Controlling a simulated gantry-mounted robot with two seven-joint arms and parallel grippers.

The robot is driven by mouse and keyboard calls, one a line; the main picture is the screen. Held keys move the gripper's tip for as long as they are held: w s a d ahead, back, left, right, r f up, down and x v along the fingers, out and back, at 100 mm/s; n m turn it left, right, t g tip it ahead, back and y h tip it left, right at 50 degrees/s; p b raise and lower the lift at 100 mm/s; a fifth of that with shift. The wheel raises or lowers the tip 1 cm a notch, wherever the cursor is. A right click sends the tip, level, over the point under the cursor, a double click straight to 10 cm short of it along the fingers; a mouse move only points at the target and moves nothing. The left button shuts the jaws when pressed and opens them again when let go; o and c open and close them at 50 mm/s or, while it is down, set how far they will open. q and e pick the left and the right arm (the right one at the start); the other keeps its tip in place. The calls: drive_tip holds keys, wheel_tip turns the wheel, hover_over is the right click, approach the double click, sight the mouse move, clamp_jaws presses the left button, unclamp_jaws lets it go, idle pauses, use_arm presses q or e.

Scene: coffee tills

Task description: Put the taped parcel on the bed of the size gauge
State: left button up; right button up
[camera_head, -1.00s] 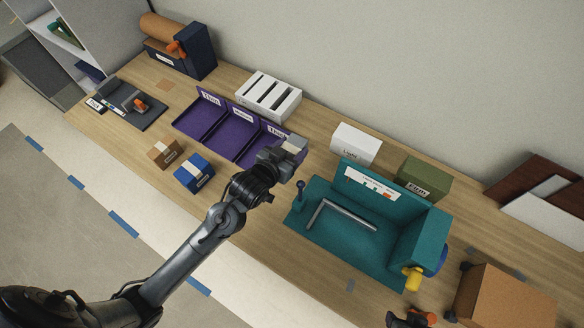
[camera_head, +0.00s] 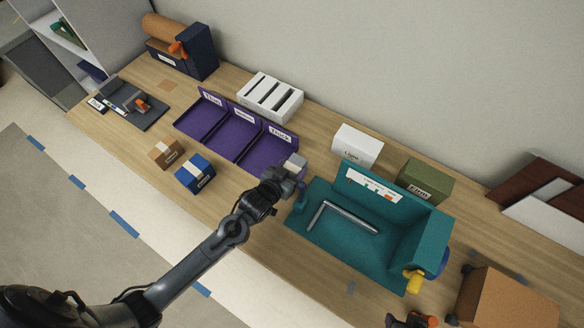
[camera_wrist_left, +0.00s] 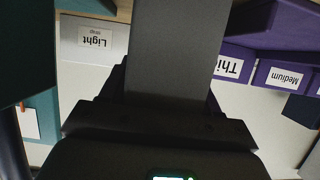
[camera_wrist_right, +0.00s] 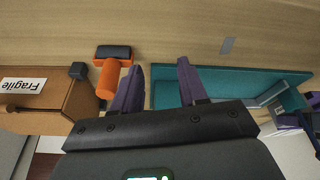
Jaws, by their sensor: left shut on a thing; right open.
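A small grey parcel with a lighter top (camera_head: 294,161), likely the taped parcel, is in my left gripper (camera_head: 289,176). In the left wrist view the held grey block (camera_wrist_left: 178,50) fills the middle and hides the fingertips. The size gauge (camera_head: 332,241) is a teal open bed with a raised back, a right end block and an L-shaped metal bar lying on it. My left gripper is just off the gauge's left end, above the desk. My right gripper (camera_wrist_right: 157,85) is open and empty, near the gauge, whose teal edge (camera_wrist_right: 225,88) shows in the right wrist view.
Purple labelled trays (camera_head: 187,125) stand behind-left of my left gripper. Blue (camera_head: 194,174) and brown (camera_head: 167,153) boxes lie left. White (camera_head: 357,145) and green (camera_head: 424,181) boxes stand behind the gauge. A brown carton (camera_head: 505,300) and an orange-handled tool (camera_wrist_right: 108,75) are near my right gripper.

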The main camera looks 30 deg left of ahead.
use_arm(q)
drive_tip(key=shift+f, duration=0.1)
drive_tip(key=o, duration=1.2)
drive_tip(key=shift+r, duration=0.2)
drive_tip(key=s+g, duration=0.2)
drive_tip(key=s, duration=0.4)
drive_tip(key=s+r+g, duration=0.1)
drive_tip(key=s, duration=0.5)
drive_tip(key=s+r+g, duration=0.1)
drive_tip(key=s+g, duration=0.1)
drive_tip(key=s, duration=0.4)
drive_tip(key=shift+s+a+r+g+y, duration=0.2)
drive_tip(key=shift+a+g+y, duration=0.1)
drive_tip(key=shift+a, duration=0.1)
drive_tip(key=s+g, duration=0.1)
drive_tip(key=s, duration=0.1)
drive_tip(key=s+g, duration=0.1)
drive_tip(key=s, duration=0.2)
drive_tip(key=s+m+g, duration=0.1)
drive_tip(key=s+g, duration=0.1)
drive_tip(key=shift+s+a+r, duration=0.2)
drive_tip(key=shift+s+a, duration=0.15)
drive_tip(key=shift+a, duration=0.05)
